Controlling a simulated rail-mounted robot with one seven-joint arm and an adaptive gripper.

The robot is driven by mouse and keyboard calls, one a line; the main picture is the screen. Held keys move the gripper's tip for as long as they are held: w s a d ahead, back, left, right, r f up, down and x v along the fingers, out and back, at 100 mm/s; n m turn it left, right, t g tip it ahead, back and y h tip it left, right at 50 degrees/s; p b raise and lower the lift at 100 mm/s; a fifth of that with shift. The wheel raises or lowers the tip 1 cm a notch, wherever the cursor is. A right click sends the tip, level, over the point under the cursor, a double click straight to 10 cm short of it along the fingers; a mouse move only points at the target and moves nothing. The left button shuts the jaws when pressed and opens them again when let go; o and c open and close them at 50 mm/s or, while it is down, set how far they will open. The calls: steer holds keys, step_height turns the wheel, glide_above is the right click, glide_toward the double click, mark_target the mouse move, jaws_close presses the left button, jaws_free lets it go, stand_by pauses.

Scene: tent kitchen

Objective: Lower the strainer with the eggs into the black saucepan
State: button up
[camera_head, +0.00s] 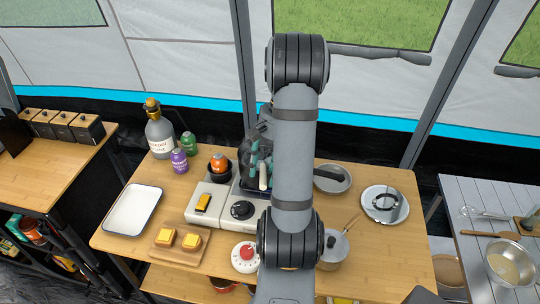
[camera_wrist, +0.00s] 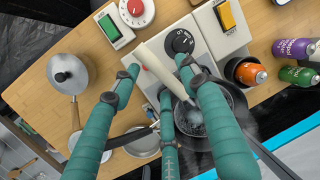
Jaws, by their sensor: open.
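The black saucepan (camera_wrist: 236,98) is on the stove (camera_wrist: 205,28), partly hidden behind my fingers, with steam around it. In the head view my arm and the steam hide most of it. A cream handle (camera_wrist: 163,70), which looks like the strainer's, rises between my teal fingers; it also shows in the head view (camera_head: 263,176). A grey, bubbly patch in the pan lies below the handle; I cannot make out the strainer's basket or the eggs. My gripper (camera_wrist: 165,95) is open, its fingers spread around the handle over the pan. Contact cannot be told.
A lidded pot (camera_head: 334,250) and a frying pan (camera_head: 332,178) are right of the stove. A white tray (camera_head: 132,210), bread board (camera_head: 180,245) and red timer (camera_head: 245,257) lie left and in front. A plate (camera_head: 385,204) is far right.

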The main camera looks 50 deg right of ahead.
steer(key=v, duration=1.1)
steer(key=shift+r, duration=0.1)
steer(key=x, duration=1.2)
steer(key=shift+r+p, duration=0.35)
steer(key=shift+f, duration=0.15)
